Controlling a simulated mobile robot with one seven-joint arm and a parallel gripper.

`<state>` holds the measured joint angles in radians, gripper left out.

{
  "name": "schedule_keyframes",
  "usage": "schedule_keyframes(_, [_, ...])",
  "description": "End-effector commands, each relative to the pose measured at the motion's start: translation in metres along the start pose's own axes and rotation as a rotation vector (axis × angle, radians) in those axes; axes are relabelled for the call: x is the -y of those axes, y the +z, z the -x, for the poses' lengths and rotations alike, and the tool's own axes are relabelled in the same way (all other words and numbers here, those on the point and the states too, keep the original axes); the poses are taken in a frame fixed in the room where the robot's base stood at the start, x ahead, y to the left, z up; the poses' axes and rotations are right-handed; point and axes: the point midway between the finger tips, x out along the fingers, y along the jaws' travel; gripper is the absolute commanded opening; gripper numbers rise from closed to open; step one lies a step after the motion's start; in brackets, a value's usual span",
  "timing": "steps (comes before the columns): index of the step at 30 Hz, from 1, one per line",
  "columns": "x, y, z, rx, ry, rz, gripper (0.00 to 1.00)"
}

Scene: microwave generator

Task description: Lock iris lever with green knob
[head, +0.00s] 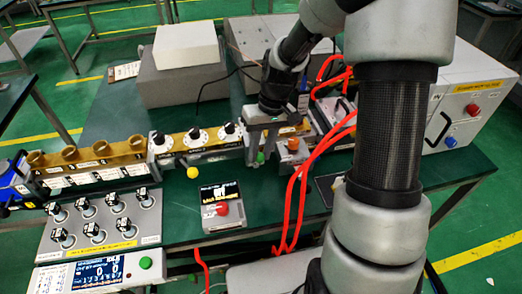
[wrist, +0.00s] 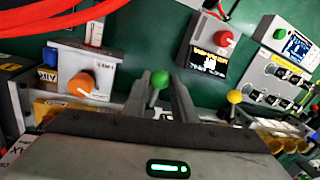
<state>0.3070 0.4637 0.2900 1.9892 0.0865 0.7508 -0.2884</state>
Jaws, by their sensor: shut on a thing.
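The green knob (head: 260,157) of the iris lever sits at the front of the brass-coloured assembly, below my gripper (head: 263,145) in the head view. In the wrist view the green knob (wrist: 159,78) shows between the two fingertips of my gripper (wrist: 161,97). The fingers stand on either side of the lever and are shut on it. The lever's shaft runs down between the fingers. Its lower end and the exact contact are hidden by my gripper's body.
A yellow knob (head: 193,172) stands to the left on the same assembly. An orange dial (head: 293,144) on a grey box is close on the right. A small box with a red button (head: 222,209) lies in front. Red hoses (head: 300,190) loop to the right.

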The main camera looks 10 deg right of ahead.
Motion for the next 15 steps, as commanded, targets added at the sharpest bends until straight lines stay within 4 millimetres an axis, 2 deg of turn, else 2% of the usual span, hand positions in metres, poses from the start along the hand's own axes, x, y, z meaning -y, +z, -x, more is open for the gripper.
schedule_keyframes(4, [0.0005,-0.002,0.0013,-0.006,0.0,-0.002,0.0])
schedule_keyframes(5, [0.0005,-0.002,0.0013,-0.006,0.0,-0.001,0.26])
schedule_keyframes(8, [0.0005,-0.0017,0.0012,-0.005,0.0,-0.001,0.43])
schedule_keyframes(15, [0.0005,-0.0008,0.0004,-0.002,-0.001,0.0,0.43])
